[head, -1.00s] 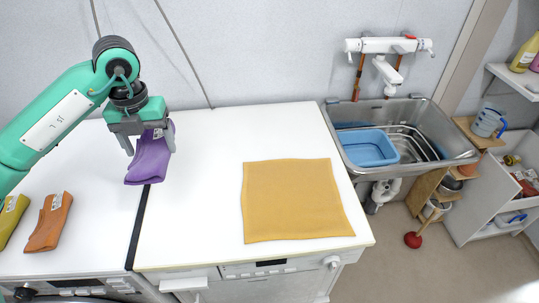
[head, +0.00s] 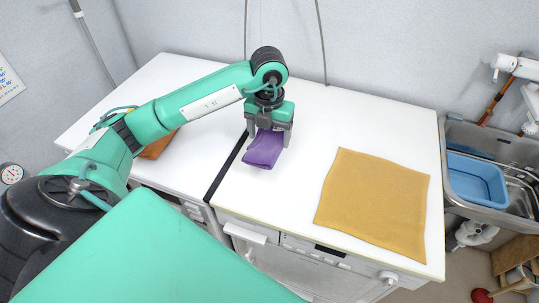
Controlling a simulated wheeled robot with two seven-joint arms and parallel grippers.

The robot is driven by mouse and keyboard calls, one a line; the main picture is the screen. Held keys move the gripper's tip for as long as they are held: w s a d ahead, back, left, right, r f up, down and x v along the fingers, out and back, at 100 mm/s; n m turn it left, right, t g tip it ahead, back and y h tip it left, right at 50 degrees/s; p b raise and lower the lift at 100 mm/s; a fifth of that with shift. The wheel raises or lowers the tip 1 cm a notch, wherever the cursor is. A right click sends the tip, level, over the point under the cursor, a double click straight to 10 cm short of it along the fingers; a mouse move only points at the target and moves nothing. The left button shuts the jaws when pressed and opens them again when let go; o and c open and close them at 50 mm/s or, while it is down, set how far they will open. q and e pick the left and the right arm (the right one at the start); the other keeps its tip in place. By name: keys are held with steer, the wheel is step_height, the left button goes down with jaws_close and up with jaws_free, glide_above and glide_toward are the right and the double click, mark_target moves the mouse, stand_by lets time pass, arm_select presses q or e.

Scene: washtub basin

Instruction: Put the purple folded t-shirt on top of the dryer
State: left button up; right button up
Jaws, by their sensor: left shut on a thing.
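The purple folded t-shirt (head: 263,150) hangs from my left gripper (head: 268,128), which is shut on it. The shirt is just right of the black gap (head: 228,167) between two white-topped appliances. It is over the left part of the right appliance's top (head: 285,195); whether it touches the surface is unclear. The left appliance's top (head: 160,85) is partly hidden by my left arm. Neither appliance has a readable label, so I cannot tell which is the dryer. My right gripper is not in view.
A mustard-yellow cloth (head: 373,200) lies flat on the right of the right appliance. An orange folded garment (head: 158,147) lies on the left appliance, partly behind my arm. A metal sink with a blue basin (head: 476,180) stands at the right. White surface around the shirt is clear.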

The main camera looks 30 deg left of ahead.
arm_select(q)
step_height(320, 180, down, 4)
steer(key=shift+f, duration=0.15)
step_height(320, 180, down, 4)
steer(key=shift+f+p, duration=0.2)
steer(key=shift+p, duration=0.45)
steer(key=shift+f, duration=0.3)
steer(key=o, duration=1)
steer(key=shift+o, duration=0.3)
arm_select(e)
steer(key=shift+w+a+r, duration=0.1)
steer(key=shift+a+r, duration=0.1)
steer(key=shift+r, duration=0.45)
arm_select(q)
steer(key=shift+r, duration=0.15)
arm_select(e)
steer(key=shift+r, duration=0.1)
